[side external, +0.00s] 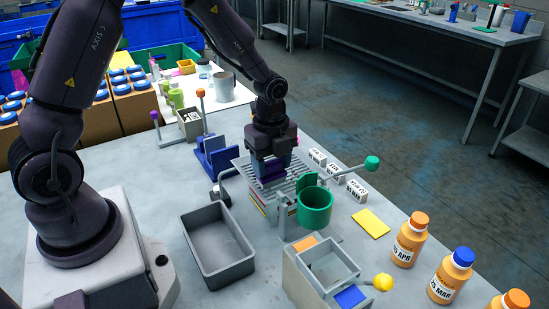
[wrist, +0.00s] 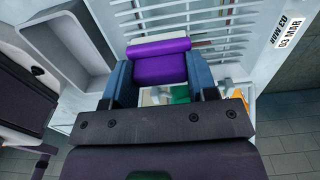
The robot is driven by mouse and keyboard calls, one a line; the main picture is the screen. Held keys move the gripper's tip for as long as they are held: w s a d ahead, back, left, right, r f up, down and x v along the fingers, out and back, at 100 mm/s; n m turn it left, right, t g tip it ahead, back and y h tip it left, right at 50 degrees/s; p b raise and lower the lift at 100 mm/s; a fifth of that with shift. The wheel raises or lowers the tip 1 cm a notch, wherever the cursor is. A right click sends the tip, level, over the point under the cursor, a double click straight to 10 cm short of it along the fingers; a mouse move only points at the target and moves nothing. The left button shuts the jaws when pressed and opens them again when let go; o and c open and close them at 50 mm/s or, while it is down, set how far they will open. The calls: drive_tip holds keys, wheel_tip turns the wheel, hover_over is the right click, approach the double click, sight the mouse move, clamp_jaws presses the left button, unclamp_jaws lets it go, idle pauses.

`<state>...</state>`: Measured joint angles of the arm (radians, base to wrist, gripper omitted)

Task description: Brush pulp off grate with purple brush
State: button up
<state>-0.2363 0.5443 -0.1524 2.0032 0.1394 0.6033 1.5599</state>
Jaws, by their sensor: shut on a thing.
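The purple brush (side external: 271,170) is in my gripper (side external: 272,165), low over the grate (side external: 302,163). In the wrist view the brush (wrist: 160,68) shows as a purple block with a paler strip along its far side. The blue fingers of my gripper (wrist: 162,82) are closed on its two ends. The grate (wrist: 205,22) has pale grey slats and lies under and beyond the brush. I cannot tell whether the bristles touch the slats. No pulp can be made out on the grate in either view.
A grey bin (side external: 218,248) stands in front of the grate. A green cup (side external: 314,207) hangs at the grate's right side, near a green-knobbed lever (side external: 350,170). A grey box (side external: 330,272) with a yellow knob stands nearer. Juice bottles (side external: 410,240) line the right edge.

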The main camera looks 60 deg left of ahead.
drive_tip(key=shift+a, duration=0.5)
drive_tip(key=d, duration=0.2)
drive_tip(key=shift+d, duration=0.35)
wheel_tip(320, 180, up, 8)
drive_tip(key=shift+r, duration=0.15)
drive_tip(key=shift+a, duration=0.1)
